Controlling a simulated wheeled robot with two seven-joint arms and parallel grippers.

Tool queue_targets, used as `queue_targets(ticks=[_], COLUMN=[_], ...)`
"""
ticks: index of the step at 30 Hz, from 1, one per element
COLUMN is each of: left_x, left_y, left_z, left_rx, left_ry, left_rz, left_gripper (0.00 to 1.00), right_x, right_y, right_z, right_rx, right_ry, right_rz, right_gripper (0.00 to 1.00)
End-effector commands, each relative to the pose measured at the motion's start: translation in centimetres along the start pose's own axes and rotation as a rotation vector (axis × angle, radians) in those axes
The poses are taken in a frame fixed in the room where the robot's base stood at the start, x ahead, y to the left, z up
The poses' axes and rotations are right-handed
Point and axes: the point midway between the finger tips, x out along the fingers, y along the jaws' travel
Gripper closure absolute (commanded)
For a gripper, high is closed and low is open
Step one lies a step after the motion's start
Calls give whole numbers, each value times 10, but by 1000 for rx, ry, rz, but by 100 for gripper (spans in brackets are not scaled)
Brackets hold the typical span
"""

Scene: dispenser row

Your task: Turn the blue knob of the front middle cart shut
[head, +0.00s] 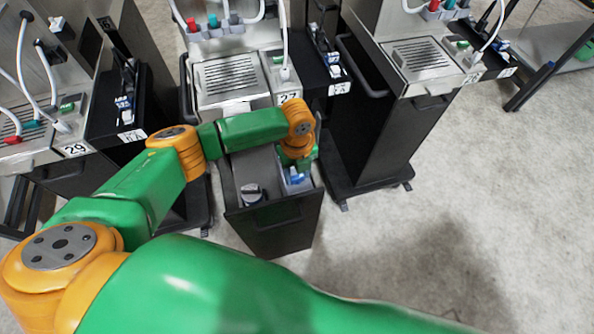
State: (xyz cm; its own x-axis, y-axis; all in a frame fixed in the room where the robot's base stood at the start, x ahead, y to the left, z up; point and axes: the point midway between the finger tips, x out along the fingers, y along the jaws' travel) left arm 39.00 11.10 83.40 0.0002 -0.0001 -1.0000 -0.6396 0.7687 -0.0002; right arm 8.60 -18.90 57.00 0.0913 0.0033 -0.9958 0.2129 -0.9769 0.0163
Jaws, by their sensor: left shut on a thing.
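The middle cart (270,237) in front of me has a dark pulled-out front section, open at the top. Inside it, a blue knob (296,178) shows at the right, and a dark round cap (252,193) sits at the left. My left arm reaches in from the left and bends down over this section. My left gripper (298,168) points down at the blue knob and is shut on it. The wrist hides most of the fingers and part of the knob. My right gripper is not in view.
Behind the open section stands the dispenser with its drip grille (229,74) and coloured taps. Bare floor (440,230) lies to the right.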

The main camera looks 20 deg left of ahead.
Motion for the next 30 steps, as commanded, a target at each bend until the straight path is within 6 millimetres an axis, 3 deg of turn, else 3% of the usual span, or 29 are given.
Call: queue_targets(ticks=[10,25,26,28,30], left_x=[0,0,0,0,0], left_y=[0,0,0,0,0], left_z=[-1,-1,-1,0,0], left_rx=[103,118,118,117,117], left_ry=[2,1,1,1,1], left_rz=[-2,0,0,0,0], left_gripper=[100,100,44,26,22], right_x=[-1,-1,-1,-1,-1], right_y=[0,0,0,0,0], right_z=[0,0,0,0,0], right_rx=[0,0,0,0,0], right_ry=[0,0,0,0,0], right_rz=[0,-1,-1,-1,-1], right_gripper=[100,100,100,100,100])
